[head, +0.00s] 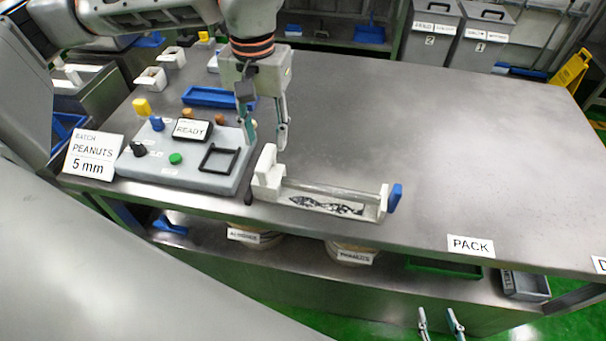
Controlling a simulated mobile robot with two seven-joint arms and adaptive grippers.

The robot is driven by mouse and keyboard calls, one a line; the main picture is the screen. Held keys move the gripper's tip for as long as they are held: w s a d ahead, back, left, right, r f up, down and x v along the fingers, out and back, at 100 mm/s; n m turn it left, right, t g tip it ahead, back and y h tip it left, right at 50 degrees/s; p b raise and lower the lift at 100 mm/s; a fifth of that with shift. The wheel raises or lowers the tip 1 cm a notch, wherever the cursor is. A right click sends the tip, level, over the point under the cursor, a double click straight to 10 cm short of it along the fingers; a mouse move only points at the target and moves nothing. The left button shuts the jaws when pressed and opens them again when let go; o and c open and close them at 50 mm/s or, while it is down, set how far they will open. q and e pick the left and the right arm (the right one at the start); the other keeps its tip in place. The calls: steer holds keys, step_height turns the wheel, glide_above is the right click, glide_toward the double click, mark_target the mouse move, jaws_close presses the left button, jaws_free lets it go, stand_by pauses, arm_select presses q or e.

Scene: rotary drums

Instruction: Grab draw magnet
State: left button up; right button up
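A white and clear rectangular housing (330,192) lies near the table's front edge, with a white block at its left end and a dark patterned strip along its front. A blue handle (395,198) sticks out at its right end; this looks like the draw magnet's handle, and any magnet bar inside is not clearly seen. My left gripper (267,142) points down with fingers apart and empty, just above and behind the housing's left block. My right gripper (437,312) is at the bottom edge, fingers apart and empty, in front of and below the table.
A grey control panel (210,180) with a READY display and a batch sign (93,155) stand left of the housing. A blue tray (218,97) lies behind. The steel table (450,140) is clear to the right. Labelled tubs (350,253) sit on the shelf below.

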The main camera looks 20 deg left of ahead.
mark_target(266, 156)
arm_select(q)
steer(key=shift+s+d+f, duration=0.1)
steer(key=shift+s+f, duration=0.1)
steer(key=shift+f, duration=1)
steer(key=shift+a+f, duration=0.2)
steer(key=shift+f, duration=2.35)
jaws_close()
